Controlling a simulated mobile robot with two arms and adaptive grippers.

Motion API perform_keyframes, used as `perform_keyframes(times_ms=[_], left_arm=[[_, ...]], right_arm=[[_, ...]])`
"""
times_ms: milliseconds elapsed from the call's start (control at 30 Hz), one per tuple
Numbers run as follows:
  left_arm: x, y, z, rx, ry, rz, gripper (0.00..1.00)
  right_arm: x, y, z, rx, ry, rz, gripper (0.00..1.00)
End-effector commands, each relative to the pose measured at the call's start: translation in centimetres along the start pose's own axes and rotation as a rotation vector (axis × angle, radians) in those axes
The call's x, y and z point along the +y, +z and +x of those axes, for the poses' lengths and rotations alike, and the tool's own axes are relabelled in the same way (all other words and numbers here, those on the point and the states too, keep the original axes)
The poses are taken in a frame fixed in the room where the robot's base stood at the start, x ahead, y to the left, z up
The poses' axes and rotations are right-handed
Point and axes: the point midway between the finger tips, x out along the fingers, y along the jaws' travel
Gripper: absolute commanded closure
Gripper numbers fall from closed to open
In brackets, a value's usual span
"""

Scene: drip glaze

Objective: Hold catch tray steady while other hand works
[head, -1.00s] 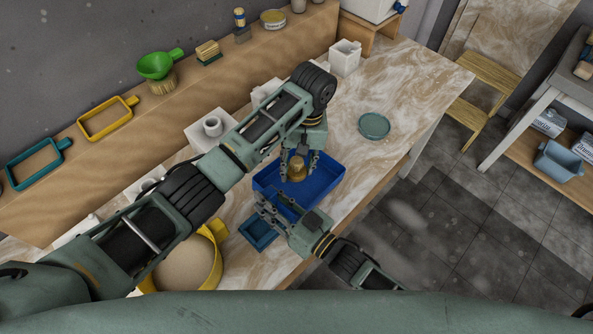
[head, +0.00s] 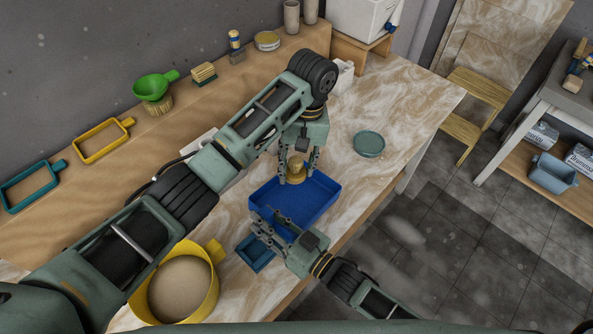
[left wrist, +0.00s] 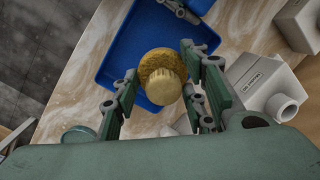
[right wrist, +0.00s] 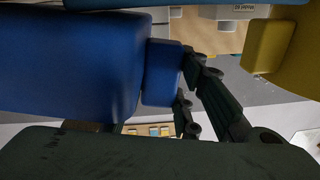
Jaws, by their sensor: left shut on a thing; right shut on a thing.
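The blue catch tray (head: 318,198) sits at the table's front edge. My right gripper (head: 268,224) is at its near-left side. In the right wrist view its fingers are against a small blue tab (right wrist: 160,78) beside the large blue wall (right wrist: 70,60). My left gripper (head: 297,176) is shut on a round yellow-brown piece with a pale knob (head: 296,163), held above the tray near its back edge. The left wrist view shows this piece (left wrist: 160,72) between the fingers, over the blue tray (left wrist: 115,62). Its underside is hidden.
A yellow round container (head: 180,288) stands at near left, a green dish (head: 369,144) to the right. White blocks are behind my left arm. The table's right end is mostly clear.

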Motion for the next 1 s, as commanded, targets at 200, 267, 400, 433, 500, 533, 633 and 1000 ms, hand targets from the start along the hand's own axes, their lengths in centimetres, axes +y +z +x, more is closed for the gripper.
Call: perform_keyframes(times_ms=[200, 267, 400, 433, 500, 533, 633, 1000], left_arm=[[0.0, 0.0, 0.0, 0.000, 0.000, 0.000, 0.89], [0.0, 0.0, 0.0, 0.000, 0.000, 0.000, 0.89], [0.0, 0.0, 0.0, 0.000, 0.000, 0.000, 0.89], [0.0, 0.0, 0.0, 0.000, 0.000, 0.000, 0.89], [0.0, 0.0, 0.0, 0.000, 0.000, 0.000, 0.89], [0.0, 0.0, 0.0, 0.000, 0.000, 0.000, 0.89], [0.0, 0.0, 0.0, 0.000, 0.000, 0.000, 0.89], [0.0, 0.0, 0.0, 0.000, 0.000, 0.000, 0.89]], right_arm=[[0.0, 0.0, 0.0, 0.000, 0.000, 0.000, 0.61], [0.0, 0.0, 0.0, 0.000, 0.000, 0.000, 0.56], [0.0, 0.0, 0.0, 0.000, 0.000, 0.000, 0.49], [0.0, 0.0, 0.0, 0.000, 0.000, 0.000, 0.49], [0.0, 0.0, 0.0, 0.000, 0.000, 0.000, 0.49], [0.0, 0.0, 0.0, 0.000, 0.000, 0.000, 0.49], [0.0, 0.0, -0.1, -0.001, 0.000, 0.000, 0.49], [0.0, 0.2, -6.0, -0.005, 0.000, 0.000, 0.49]])
